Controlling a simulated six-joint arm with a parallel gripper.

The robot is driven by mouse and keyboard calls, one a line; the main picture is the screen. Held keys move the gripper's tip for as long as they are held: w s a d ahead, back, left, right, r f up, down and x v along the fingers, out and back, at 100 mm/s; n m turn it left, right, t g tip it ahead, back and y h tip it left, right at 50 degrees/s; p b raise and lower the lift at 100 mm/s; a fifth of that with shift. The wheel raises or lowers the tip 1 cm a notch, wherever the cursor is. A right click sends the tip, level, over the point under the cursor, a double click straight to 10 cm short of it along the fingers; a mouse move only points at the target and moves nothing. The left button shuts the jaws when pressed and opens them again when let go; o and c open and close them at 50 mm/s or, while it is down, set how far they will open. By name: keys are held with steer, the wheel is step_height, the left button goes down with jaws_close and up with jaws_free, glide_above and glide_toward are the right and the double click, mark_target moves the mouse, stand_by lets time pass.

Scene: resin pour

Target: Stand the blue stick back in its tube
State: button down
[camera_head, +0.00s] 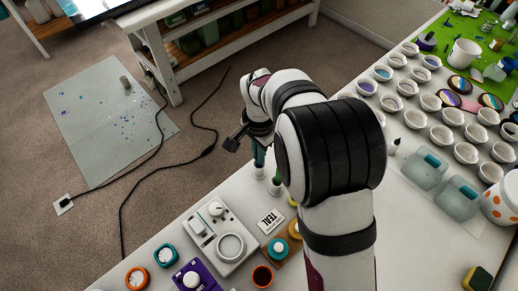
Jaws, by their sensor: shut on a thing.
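My gripper (257,141) is near the far edge of the white table, partly hidden behind my own arm. It is shut on a blue-green stick (259,155), which I take for the blue stick, and the stick points down below the jaws. A small pale tube (260,172) is directly under the stick; I cannot tell whether the stick's lower end is inside it or just above it. A second tube (275,190) with a dark green stick (276,179) stands close by to the right.
Many white cups (441,135) and two clear blue-lidded boxes (425,168) fill the right side. The floor (165,212) drops away beyond the table edge.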

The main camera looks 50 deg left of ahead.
steer(key=c, duration=0.9)
jaws_free()
steer(key=shift+c, duration=0.2)
steer(key=shift+r, duration=0.1)
step_height(320, 180, up, 16)
steer(key=w+d+r+m, duration=0.1)
steer(key=w+d, duration=0.1)
steer(key=d, duration=0.5)
steer(key=w+d+r+m, duration=0.1)
steer(key=w+d+r, duration=0.1)
steer(key=d, duration=0.5)
steer(key=s+d+m+y, duration=0.1)
steer(key=s+d, duration=0.2)
steer(key=d, duration=0.5)
steer(key=s+d+m, duration=0.1)
steer(key=s+d, duration=0.1)
steer(key=d, duration=0.5)
steer(key=s+d+f+m, duration=0.1)
steer(key=s+d+f, duration=0.4)
steer(key=s, duration=0.3)
steer(key=shift+s+d+f+y, duration=0.25)
steer(key=shift+d+y, duration=0.15)
steer(key=shift+d, duration=0.4)
